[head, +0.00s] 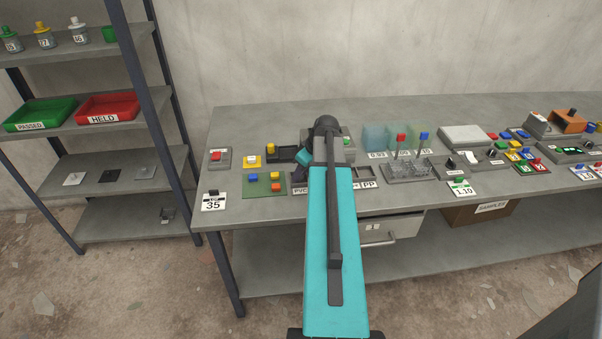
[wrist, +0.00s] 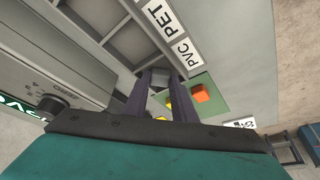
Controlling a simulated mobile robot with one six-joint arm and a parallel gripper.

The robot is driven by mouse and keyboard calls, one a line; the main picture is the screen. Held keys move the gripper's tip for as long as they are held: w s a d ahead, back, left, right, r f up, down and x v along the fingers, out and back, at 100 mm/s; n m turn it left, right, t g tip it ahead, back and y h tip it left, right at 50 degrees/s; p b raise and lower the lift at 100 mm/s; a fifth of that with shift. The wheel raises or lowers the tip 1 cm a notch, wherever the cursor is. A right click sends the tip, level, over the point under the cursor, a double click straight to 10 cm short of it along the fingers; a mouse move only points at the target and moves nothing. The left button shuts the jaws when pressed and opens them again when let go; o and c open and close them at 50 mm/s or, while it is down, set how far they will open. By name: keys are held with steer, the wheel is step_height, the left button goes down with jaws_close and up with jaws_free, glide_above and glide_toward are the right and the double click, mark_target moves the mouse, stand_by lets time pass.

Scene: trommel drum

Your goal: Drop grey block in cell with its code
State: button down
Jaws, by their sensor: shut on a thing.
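In the wrist view, my gripper (wrist: 160,82) is shut on a small grey block (wrist: 160,75). The block is at the end of the grey divided tray (wrist: 113,33), close to the PVC label (wrist: 181,52); its exact height above the tray cannot be told. The PET label (wrist: 157,13) is beside it along the tray edge. No code is readable on the block. The PVC label (head: 300,190) and PP label (head: 368,184) show on either side of the arm.
A green board (head: 255,185) with coloured blocks lies left of the tray. A device with a dial (wrist: 57,103) stands beside the tray in the wrist view. A shelf (head: 85,130) stands left.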

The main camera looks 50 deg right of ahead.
steer(key=shift+s+f, duration=0.1)
steer(key=shift+f, duration=0.15)
steer(key=c, duration=1.7)
jaws_free()
steer(key=shift+a+f, duration=0.1)
steer(key=shift+c, duration=0.2)
steer(key=shift+r+p, duration=0.4)
steer(key=shift+r, duration=0.15)
steer(key=b+v, duration=0.2)
steer(key=v, duration=1)
steer(key=shift+r, duration=0.25)
